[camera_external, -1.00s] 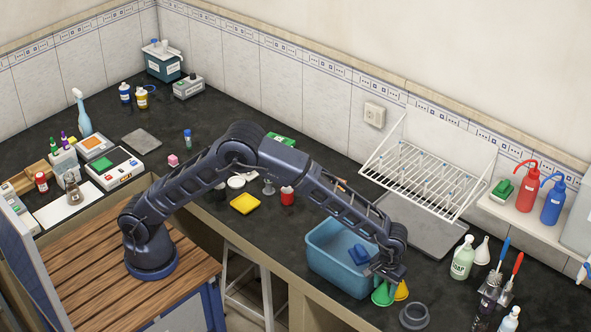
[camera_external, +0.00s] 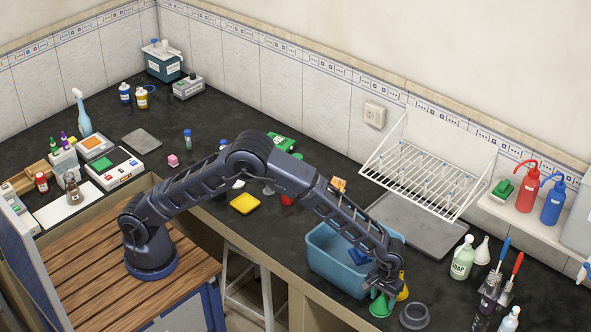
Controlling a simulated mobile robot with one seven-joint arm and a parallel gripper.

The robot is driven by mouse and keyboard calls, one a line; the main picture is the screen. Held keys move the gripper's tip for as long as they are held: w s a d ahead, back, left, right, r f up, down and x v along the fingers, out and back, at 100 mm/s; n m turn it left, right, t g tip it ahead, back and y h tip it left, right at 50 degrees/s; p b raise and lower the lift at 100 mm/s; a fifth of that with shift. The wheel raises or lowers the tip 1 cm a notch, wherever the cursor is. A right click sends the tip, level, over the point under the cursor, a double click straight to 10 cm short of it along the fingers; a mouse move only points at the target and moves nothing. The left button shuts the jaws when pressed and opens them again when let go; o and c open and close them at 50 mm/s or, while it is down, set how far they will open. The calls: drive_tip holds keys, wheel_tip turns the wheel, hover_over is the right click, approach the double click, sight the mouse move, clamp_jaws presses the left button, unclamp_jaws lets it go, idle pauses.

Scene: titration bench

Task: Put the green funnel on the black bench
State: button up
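The green funnel (camera_external: 380,306) is at the lower right, wide end down, in front of the blue tub's right corner. My gripper (camera_external: 383,289) points down at the funnel's narrow upper end and seems shut on it; the fingertips are small and partly hidden. Whether the funnel's rim touches the black bench (camera_external: 455,288) or hangs just above it, I cannot tell. A yellow funnel (camera_external: 403,287) stands close behind, to the right of my gripper, partly hidden by it.
The blue tub (camera_external: 335,262) with a blue item inside stands left of the funnels. A dark grey ring (camera_external: 414,316) lies to the right. A drying rack (camera_external: 425,178), a green-white bottle (camera_external: 463,258) and a white funnel (camera_external: 482,251) stand farther back.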

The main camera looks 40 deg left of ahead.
drive_tip(key=shift+o, duration=1)
